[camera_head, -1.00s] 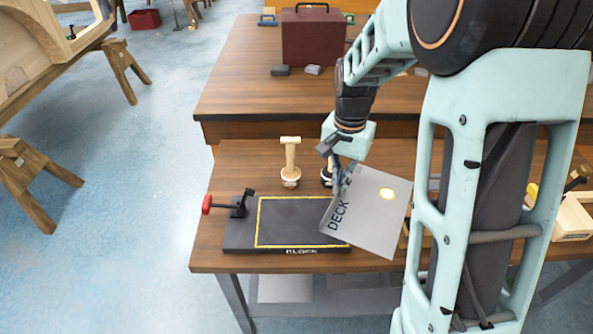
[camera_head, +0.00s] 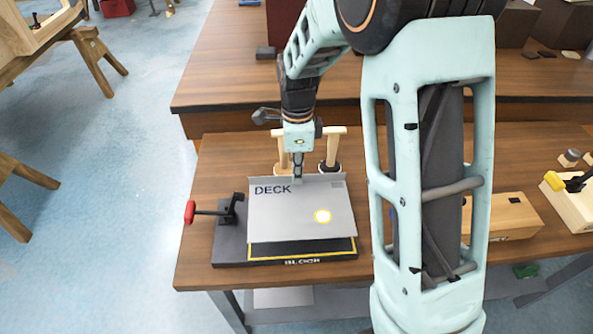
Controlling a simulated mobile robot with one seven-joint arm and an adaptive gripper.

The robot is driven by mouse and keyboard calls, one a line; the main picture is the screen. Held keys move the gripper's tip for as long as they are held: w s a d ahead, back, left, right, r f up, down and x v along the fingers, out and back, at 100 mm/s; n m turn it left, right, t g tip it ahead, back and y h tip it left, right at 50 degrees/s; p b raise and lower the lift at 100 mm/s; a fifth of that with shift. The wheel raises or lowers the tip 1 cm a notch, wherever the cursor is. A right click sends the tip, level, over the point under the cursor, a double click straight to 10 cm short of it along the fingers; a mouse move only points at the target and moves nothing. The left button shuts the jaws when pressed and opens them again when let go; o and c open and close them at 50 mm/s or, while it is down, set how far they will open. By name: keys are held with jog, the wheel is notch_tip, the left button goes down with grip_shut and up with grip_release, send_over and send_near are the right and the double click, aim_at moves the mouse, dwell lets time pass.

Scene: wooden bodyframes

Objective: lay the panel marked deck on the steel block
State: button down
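The panel marked DECK (camera_head: 300,215) is a flat grey sheet with a bright round spot of glare. It is over the steel block (camera_head: 228,242), a dark plate with a yellow outline and the word BLOCK on its front edge. The panel hides most of the outline; the yellow front strip shows below it. I cannot tell whether the panel touches the block or hovers just above. My gripper (camera_head: 298,177) is at the panel's back edge, fingers close together on it.
A red-handled clamp (camera_head: 208,211) stands at the block's left side. Two wooden-handled tools (camera_head: 283,155) (camera_head: 331,150) stand behind the panel. A wooden block (camera_head: 510,215) and a yellow-handled clamp (camera_head: 567,182) are on the right of the table (camera_head: 192,262).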

jog(key=shift+f+b, duration=2.2)
jog(key=shift+f, duration=0.95)
jog(key=shift+f, duration=0.2)
jog(key=c, duration=2.1)
grip_release()
jog(key=shift+o, duration=0.3)
jog(key=o, duration=0.5)
